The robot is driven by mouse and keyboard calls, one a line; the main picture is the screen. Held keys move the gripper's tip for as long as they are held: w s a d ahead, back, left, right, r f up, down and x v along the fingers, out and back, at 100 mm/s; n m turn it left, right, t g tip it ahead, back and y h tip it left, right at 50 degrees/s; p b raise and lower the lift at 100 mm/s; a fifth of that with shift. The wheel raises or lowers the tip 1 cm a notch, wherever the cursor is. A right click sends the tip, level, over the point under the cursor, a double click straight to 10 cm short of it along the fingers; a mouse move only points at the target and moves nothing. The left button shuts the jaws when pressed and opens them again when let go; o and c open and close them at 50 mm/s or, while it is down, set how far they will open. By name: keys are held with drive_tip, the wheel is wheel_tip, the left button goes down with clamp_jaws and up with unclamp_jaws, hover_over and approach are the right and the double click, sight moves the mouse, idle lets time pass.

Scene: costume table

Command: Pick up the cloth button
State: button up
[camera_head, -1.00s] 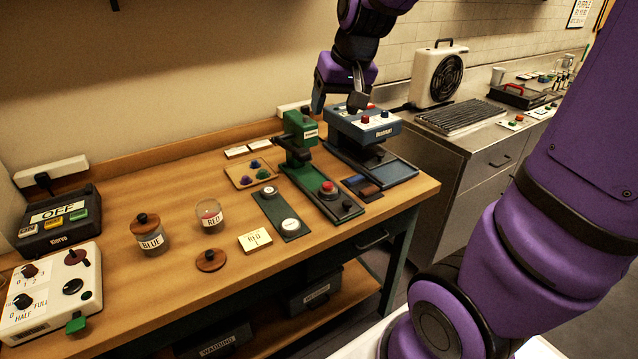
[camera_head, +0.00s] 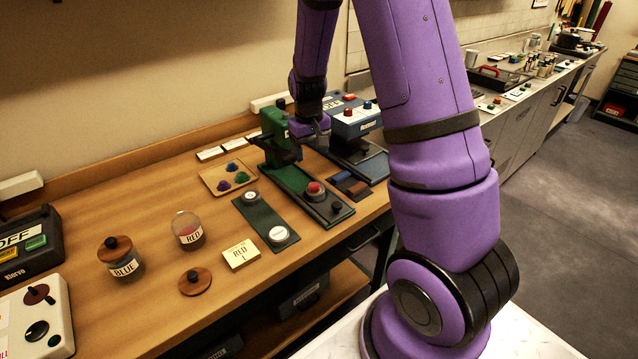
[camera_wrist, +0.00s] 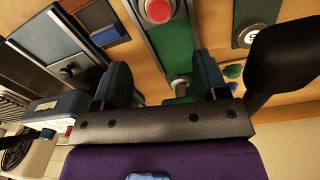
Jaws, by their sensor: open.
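I cannot tell for certain which piece is the cloth button. Small purple and green domed pieces (camera_head: 233,167) lie in a shallow tan tray (camera_head: 208,178). Green domes (camera_wrist: 233,71) also show at the right in the wrist view. Two pale round discs, an upper one (camera_head: 251,196) and a lower one (camera_head: 278,234), sit on a dark green mat (camera_head: 262,216). My gripper (camera_head: 308,128) is low between the green press (camera_head: 275,125) and the blue press (camera_head: 352,120). In the wrist view its fingers (camera_wrist: 163,72) are apart, with part of the green press between and beyond them. No held piece is visible.
The green press base carries a red knob (camera_head: 314,187). Nearby stand a jar marked RED (camera_head: 187,230), a jar marked BLUE (camera_head: 120,258), a wooden lid (camera_head: 195,282) and a card marked RED 1 (camera_head: 241,253).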

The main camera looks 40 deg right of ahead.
sight(314, 184)
drive_tip(key=shift+n, duration=0.3)
drive_tip(key=f, duration=1.1)
drive_tip(key=shift+s+d+f, duration=0.1)
drive_tip(key=shift+s+d, duration=0.1)
drive_tip(key=shift+s, duration=0.2)
drive_tip(key=c, duration=1)
